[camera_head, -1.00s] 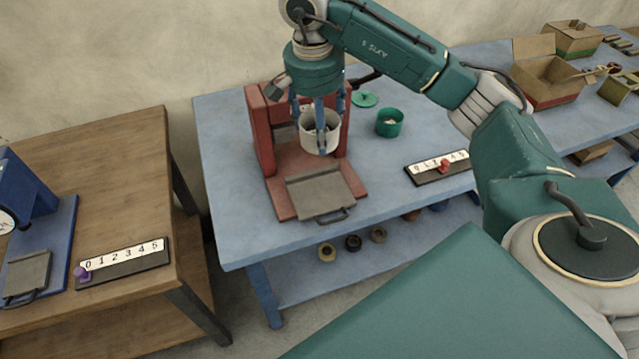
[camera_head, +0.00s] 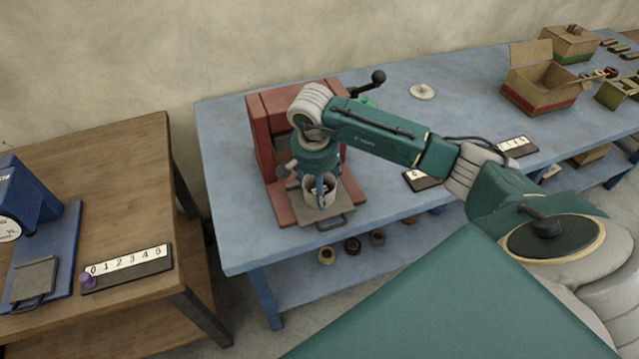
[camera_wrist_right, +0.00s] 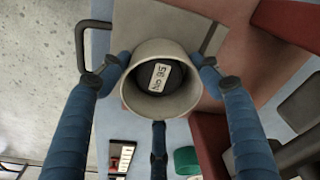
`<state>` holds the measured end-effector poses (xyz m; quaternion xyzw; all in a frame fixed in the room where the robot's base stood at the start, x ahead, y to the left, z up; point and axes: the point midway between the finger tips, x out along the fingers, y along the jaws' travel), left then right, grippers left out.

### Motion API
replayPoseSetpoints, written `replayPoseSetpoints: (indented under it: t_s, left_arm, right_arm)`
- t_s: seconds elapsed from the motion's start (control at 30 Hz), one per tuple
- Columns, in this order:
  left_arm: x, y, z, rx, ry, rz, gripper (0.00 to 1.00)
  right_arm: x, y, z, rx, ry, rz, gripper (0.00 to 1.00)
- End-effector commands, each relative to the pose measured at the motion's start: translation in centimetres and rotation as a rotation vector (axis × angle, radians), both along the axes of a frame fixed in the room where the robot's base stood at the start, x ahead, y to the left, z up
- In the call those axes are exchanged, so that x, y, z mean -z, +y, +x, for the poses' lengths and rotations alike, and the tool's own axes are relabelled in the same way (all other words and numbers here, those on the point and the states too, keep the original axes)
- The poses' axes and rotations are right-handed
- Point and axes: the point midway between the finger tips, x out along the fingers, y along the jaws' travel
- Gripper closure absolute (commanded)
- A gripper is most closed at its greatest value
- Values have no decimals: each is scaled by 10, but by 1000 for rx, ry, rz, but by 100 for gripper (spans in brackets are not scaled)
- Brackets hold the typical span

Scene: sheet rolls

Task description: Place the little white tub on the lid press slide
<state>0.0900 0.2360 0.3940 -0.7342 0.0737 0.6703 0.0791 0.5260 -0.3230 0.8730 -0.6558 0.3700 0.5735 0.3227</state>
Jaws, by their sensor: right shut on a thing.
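The little white tub (camera_head: 312,192) is upright in my right gripper (camera_head: 322,184), whose fingers are around its sides. In the right wrist view, the tub (camera_wrist_right: 133,92) is seen from above, with a dark content and a label reading No 35 inside. The lid press slide is a grey plate with a handle (camera_head: 330,221) at the front of the red lid press (camera_head: 264,140). The tub is low over the slide; I cannot tell whether it touches. The slide plate also shows in the right wrist view (camera_wrist_right: 150,22). My left gripper is out of view.
The press stands on a blue table (camera_head: 225,180); its black-knobbed lever (camera_head: 377,78) is behind my arm. A white lid (camera_head: 422,91) lies farther back. Open cardboard box (camera_head: 540,90) is at right. A wooden table (camera_head: 130,200) with a blue press (camera_head: 35,200) is at left.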

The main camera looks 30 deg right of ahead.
Motion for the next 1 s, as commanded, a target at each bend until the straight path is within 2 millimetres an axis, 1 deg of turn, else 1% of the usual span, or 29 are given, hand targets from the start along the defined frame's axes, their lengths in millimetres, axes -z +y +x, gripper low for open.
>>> replayPoseSetpoints:
  t_s: [0.2, 0.3, 0.33, 0.37, 0.4, 0.43, 0.7, 0.8, 0.83, 0.97, 1.0]
  left_arm:
    - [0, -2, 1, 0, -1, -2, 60]
    - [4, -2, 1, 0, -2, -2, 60]
    - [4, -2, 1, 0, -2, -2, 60]
    - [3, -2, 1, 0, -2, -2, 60]
    - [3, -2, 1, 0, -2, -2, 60]
    - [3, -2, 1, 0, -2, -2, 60]
    - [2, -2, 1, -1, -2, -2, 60]
    - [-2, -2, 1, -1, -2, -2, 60]
    - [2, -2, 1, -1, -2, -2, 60]
    - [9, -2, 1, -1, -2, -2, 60]
    - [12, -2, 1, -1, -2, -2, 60]
  right_arm:
    - [0, 0, 1, 0, -4, 0, 62]
    - [3, 0, 1, 0, -4, 0, 62]
    - [3, 0, 1, 0, -2, 0, 34]
    - [2, 0, 1, 0, -2, 0, 28]
    - [2, 0, 1, 0, -2, 0, 20]
    - [2, 0, 1, 0, -2, 0, 16]
    - [1, 0, 1, 0, -2, 0, 16]
    - [-3, 0, 1, 0, -3, 1, 16]
    - [-5, 0, 1, -1, -4, 0, 16]
    - [-24, 2, 1, -2, -8, -1, 16]
    - [-33, 3, 1, -1, -9, -2, 16]
